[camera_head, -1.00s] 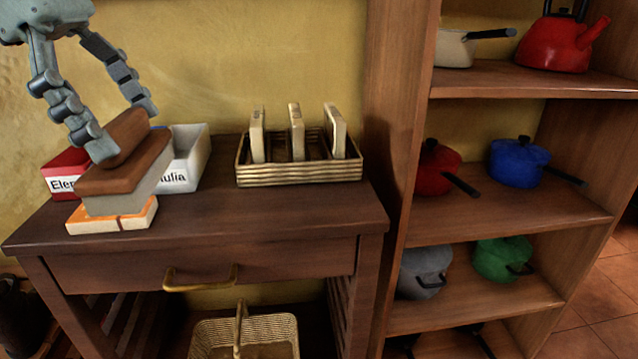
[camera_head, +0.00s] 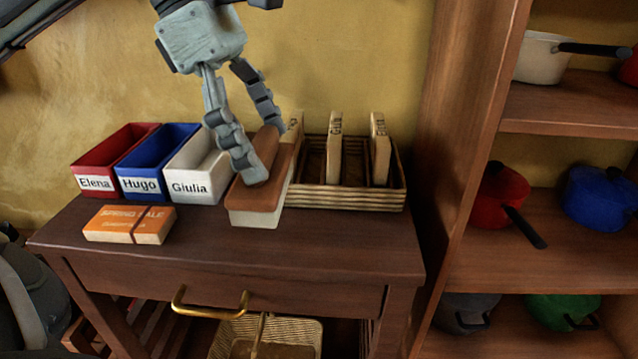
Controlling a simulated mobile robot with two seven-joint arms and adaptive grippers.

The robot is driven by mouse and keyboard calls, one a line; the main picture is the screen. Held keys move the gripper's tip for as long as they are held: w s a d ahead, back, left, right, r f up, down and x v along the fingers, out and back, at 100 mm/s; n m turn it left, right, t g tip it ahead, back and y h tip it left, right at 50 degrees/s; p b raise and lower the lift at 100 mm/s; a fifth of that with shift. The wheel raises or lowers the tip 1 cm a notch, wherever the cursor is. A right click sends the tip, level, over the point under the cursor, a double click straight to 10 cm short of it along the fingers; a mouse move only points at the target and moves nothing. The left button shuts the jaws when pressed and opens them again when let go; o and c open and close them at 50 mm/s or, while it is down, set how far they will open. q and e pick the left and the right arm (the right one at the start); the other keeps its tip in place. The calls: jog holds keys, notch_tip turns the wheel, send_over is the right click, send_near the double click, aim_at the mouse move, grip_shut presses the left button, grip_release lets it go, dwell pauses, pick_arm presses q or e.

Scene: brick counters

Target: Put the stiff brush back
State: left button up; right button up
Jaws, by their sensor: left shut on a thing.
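The brush (camera_head: 257,199) has a brown wooden back with a raised grip and a thick pale bristle block below. My left gripper (camera_head: 262,152) is shut on the brush's raised grip, one finger on each side. The brush is upright, bristles down, at the left end of the wicker tray (camera_head: 350,199) and right of the white Giulia bin (camera_head: 193,187). It hides the tray's left end. I cannot tell whether its bristles touch the tabletop. My right gripper is not in view.
A red Elena bin (camera_head: 95,181) and a blue Hugo bin (camera_head: 140,185) stand left of the white one. An orange box (camera_head: 128,225) lies in front. Upright labelled dividers (camera_head: 380,150) stand in the tray. The tabletop (camera_head: 330,240) front right is clear. Shelves with pots are at right.

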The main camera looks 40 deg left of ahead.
pick_arm(q)
jog(key=w+d+f+p, duration=0.1)
jog(key=d+f, duration=0.1)
jog(key=w+d+f+p, duration=0.1)
jog(key=f, duration=0.1)
jog(key=d+f+p, duration=0.1)
jog(key=d+f, duration=0.1)
jog(key=shift+w+d+f, duration=0.3)
jog(key=shift+w+f, duration=0.1)
jog(key=shift+f, duration=0.4)
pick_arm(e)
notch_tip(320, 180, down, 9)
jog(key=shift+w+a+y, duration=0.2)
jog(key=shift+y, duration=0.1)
pick_arm(q)
jog(key=shift+f, duration=0.2)
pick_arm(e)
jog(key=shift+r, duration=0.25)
pick_arm(q)
jog(key=o, duration=1)
jog(key=shift+c, duration=0.2)
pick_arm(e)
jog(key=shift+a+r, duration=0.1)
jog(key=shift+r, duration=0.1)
